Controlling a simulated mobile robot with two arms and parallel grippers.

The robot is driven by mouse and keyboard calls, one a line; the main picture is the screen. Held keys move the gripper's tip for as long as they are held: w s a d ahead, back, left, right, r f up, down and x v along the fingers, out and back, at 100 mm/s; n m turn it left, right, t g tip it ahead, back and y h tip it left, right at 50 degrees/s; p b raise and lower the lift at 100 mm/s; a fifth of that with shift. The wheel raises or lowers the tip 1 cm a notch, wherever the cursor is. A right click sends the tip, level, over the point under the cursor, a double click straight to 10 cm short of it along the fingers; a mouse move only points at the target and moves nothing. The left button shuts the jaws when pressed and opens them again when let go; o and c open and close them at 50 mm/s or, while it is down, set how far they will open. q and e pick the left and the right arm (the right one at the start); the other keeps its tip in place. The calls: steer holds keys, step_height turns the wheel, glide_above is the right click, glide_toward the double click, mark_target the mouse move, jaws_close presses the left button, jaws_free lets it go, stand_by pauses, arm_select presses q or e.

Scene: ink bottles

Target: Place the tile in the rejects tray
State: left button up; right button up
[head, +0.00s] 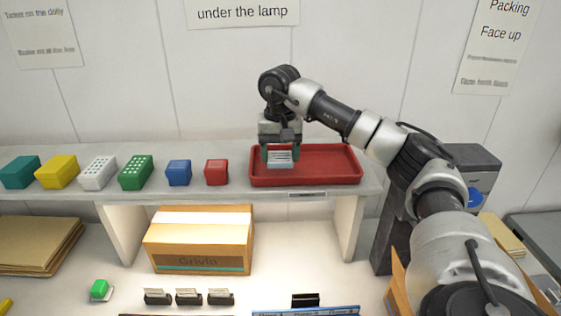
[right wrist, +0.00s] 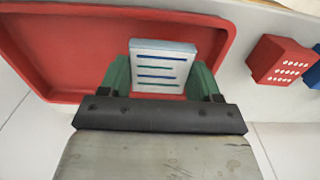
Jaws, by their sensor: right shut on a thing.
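My right gripper (head: 280,155) is over the left part of the red tray (head: 330,178) on the shelf. It is shut on a white tile (head: 280,161). In the right wrist view the tile (right wrist: 162,66) shows blue lines on its face, between the green fingers of the gripper (right wrist: 162,75). The red tray (right wrist: 60,50) lies behind and around the tile in that view. I cannot tell whether the tile touches the tray floor. My left gripper is not in view.
A red block (head: 216,172) and a blue block (head: 179,173) stand left of the tray, with more coloured blocks further left. A cardboard box (head: 200,245) sits under the shelf. The tray's right part is empty.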

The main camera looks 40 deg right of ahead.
mark_target(280, 156)
step_height(280, 156, down, 2)
steer(key=shift+f+p, duration=0.2)
steer(key=shift+p, duration=0.3)
steer(key=shift+f, duration=0.5)
steer(key=shift+f, duration=0.1)
steer(key=o, duration=1)
